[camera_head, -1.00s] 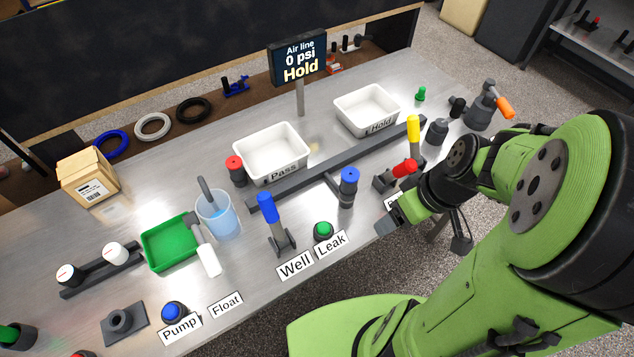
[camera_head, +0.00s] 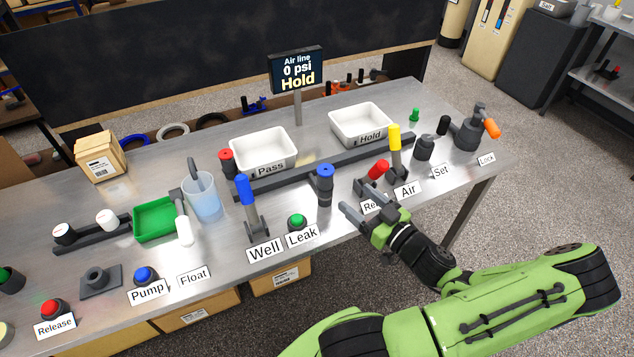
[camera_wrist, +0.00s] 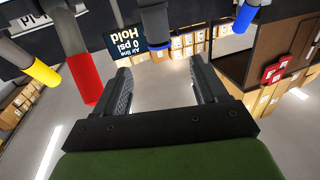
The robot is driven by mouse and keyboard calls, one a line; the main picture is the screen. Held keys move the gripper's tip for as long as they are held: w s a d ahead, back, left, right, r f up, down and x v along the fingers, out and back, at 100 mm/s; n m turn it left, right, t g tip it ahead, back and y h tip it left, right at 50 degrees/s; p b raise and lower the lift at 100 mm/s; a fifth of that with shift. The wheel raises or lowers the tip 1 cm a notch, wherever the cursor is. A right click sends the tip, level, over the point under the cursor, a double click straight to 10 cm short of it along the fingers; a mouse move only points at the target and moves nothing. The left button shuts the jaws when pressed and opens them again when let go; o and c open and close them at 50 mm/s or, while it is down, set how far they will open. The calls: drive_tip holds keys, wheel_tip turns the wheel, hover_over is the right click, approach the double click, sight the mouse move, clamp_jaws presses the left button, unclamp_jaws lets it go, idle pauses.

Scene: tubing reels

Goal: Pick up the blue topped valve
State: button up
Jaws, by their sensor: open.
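The blue topped valve (camera_head: 325,186) stands upright on the bench, a dark cylinder with a blue cap, beside the long dark rail. My gripper (camera_head: 358,198) is open and empty, just to the right of the valve and apart from it. In the wrist view, the open fingers of my gripper (camera_wrist: 160,68) point toward a dark cylinder with a blue end (camera_wrist: 157,44), which looks like the valve seen upside down. It lies beyond the fingertips, roughly centred between them; its upper part in that picture is cut off.
A blue lever (camera_head: 244,190) stands left of the valve and a red lever (camera_head: 377,170) close to its right. A yellow lever (camera_head: 394,138) is farther right. The green Leak button (camera_head: 297,221) is in front left. White Pass (camera_head: 288,164) and Hold (camera_head: 386,137) trays stand behind.

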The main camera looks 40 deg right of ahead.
sight(331, 178)
drive_tip(key=w, duration=0.4)
drive_tip(key=w+p, duration=0.1)
drive_tip(key=w, duration=0.7)
drive_tip(key=shift+w+d+f, duration=0.3)
drive_tip(key=shift+w, duration=0.05)
drive_tip(key=shift+s, duration=0.1)
drive_tip(key=shift+c, duration=0.3)
drive_tip(key=c, duration=1.2)
drive_tip(key=shift+o, duration=0.2)
wheel_tip(331, 178, up, 10)
drive_tip(key=shift+a+r+p, duration=0.1)
drive_tip(key=shift+p, duration=0.7)
drive_tip(key=shift+b, duration=0.4)
